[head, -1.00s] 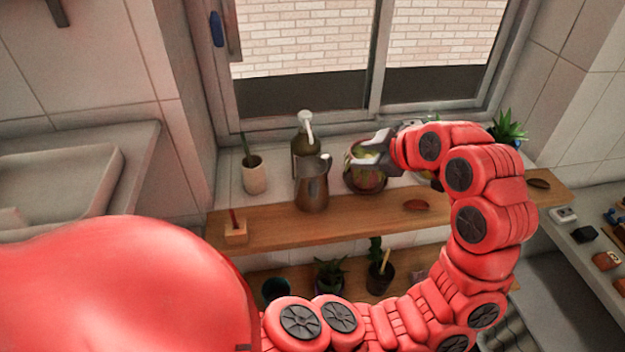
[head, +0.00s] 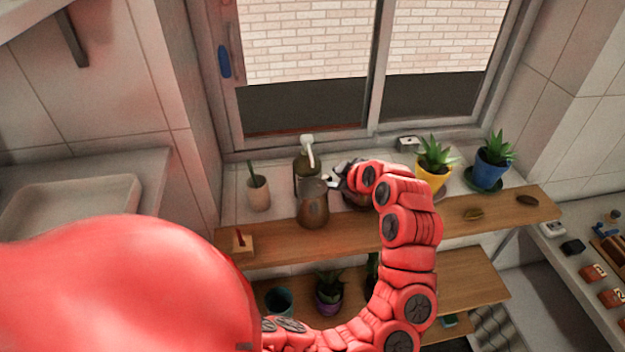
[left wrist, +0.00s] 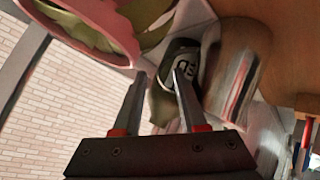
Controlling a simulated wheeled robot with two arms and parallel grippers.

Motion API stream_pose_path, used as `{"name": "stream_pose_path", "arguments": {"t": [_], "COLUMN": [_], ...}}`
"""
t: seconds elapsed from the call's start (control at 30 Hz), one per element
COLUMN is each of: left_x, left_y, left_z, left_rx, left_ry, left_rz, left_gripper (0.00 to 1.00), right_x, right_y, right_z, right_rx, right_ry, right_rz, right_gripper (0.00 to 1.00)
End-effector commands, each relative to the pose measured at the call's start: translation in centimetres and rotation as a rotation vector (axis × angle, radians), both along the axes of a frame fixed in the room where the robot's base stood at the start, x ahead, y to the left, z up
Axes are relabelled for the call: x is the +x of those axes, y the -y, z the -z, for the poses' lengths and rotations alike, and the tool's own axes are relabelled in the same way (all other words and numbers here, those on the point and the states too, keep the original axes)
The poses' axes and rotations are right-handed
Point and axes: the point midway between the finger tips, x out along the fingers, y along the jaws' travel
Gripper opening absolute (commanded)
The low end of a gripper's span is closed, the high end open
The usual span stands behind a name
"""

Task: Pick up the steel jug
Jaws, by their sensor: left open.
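The steel jug (head: 313,208) stands upright on the wooden shelf in front of the window, just in front of a dark soap bottle (head: 305,165) with a white pump. My left gripper (head: 334,181) is open and empty, close to the right of the jug's upper part. In the left wrist view the jug (left wrist: 240,68) is a blurred, shiny shape to the right of my open fingers (left wrist: 160,80). I cannot tell whether a finger touches the jug. My right gripper is not in view.
Yellow (head: 432,176) and blue (head: 490,172) plant pots stand right. The shelf front (head: 285,246) is clear between.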

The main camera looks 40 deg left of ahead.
Motion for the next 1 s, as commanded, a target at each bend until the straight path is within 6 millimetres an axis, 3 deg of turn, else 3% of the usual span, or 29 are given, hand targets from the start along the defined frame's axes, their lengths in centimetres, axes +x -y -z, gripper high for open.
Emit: {"name": "stream_pose_path", "arguments": {"t": [0.27, 0.5, 1.0], "left_x": [0.10, 0.08, 0.08], "left_y": [-0.19, -0.18, -0.20], "left_z": [0.18, 0.18, 0.14], "left_rx": [-0.001, -0.001, 0.000], "left_ry": [0.002, 0.001, 0.001], "left_rz": [0.000, 0.000, 0.000], "left_gripper": [0.41, 0.00, 0.00], "right_x": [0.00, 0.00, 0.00], "right_y": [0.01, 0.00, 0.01], "right_z": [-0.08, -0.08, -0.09], "right_rx": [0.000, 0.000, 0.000], "right_ry": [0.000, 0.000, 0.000], "right_rz": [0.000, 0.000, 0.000], "right_gripper": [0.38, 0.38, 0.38]}}
